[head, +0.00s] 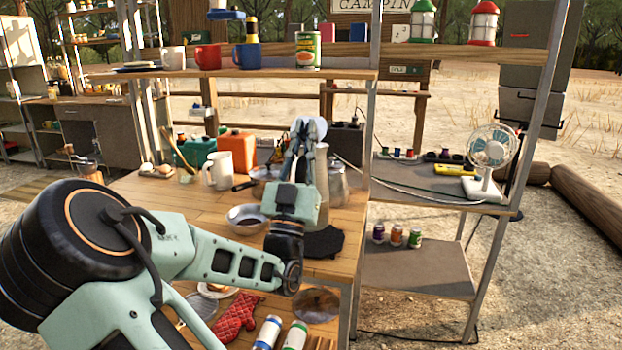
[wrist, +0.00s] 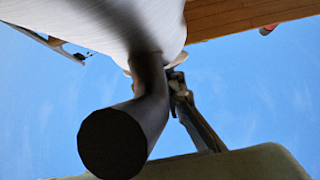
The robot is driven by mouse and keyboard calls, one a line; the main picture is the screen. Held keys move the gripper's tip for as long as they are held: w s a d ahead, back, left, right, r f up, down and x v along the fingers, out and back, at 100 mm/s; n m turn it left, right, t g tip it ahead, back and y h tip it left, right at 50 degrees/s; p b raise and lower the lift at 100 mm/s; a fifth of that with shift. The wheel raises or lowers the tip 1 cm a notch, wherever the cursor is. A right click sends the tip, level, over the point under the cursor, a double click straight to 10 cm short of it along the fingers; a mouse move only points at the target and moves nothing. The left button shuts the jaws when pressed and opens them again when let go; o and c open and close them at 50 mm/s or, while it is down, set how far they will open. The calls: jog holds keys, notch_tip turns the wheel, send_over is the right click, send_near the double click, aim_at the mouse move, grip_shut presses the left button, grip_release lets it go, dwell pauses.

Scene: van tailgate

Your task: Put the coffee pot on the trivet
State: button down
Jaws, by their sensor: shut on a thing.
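The coffee pot is a silvery vessel with a thick dark handle. In the wrist view its pale body (wrist: 105,22) fills the upper left, and its dark handle (wrist: 125,130) runs toward the camera. My gripper (head: 303,138) is shut on the handle, above the wooden table; its fingers are partly hidden behind the handle in the wrist view. In the head view my gripper and wrist cover much of the pot, so its exact height above the table cannot be told. A flat black piece (head: 325,241), seemingly the trivet, lies near the table's front right edge, partly behind my wrist.
A bowl (head: 246,219) and a white mug (head: 217,170) are to the left. A shelf (head: 240,73) with mugs and a can (head: 307,50) crosses above. A fan (head: 489,160) stands right.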

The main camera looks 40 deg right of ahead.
jog(key=w+d+f, duration=0.1)
jog(key=f, duration=0.1)
jog(key=w+d+f+b, duration=0.1)
jog(key=f, duration=0.1)
jog(key=w+d+f+b, duration=0.1)
jog(key=d+f, duration=0.1)
jog(key=shift+w, duration=0.25)
notch_tip(320, 180, down, 3)
jog(key=shift+w+r+b, duration=0.1)
jog(key=shift+r+b, duration=0.05)
jog(key=shift+b, duration=0.6)
jog(key=shift+f, duration=0.3)
jog(key=shift+f+b, duration=0.75)
jog(key=shift+b, duration=0.05)
jog(key=c, duration=2.2)
grip_release()
jog(key=shift+f, duration=0.1)
jog(key=shift+o, duration=0.8)
jog(key=shift+r, duration=0.25)
